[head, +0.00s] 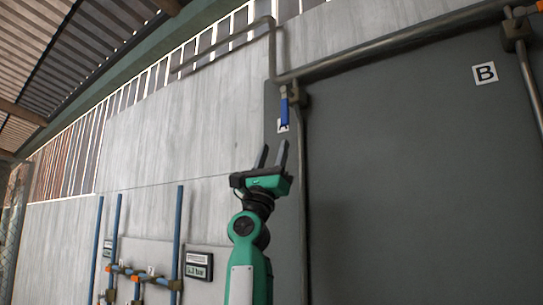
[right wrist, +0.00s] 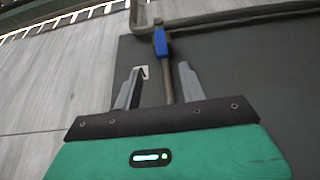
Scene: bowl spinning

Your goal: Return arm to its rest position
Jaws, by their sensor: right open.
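My right gripper (head: 271,154) is raised in front of the wall, its fingers pointing up and apart with nothing between them. It also shows open and empty in the right wrist view (right wrist: 158,88). A blue valve handle (head: 284,110) hangs down from a pipe just above the fingertips in the head view. The same blue handle (right wrist: 160,42) is beyond the fingers in the right wrist view, apart from them. My left gripper is in neither view.
A grey pipe (head: 400,42) runs along the top of a dark panel (head: 420,170) marked B (head: 485,73). Blue vertical pipes (head: 178,235) with orange fittings and a pressure display (head: 198,264) stand at lower left.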

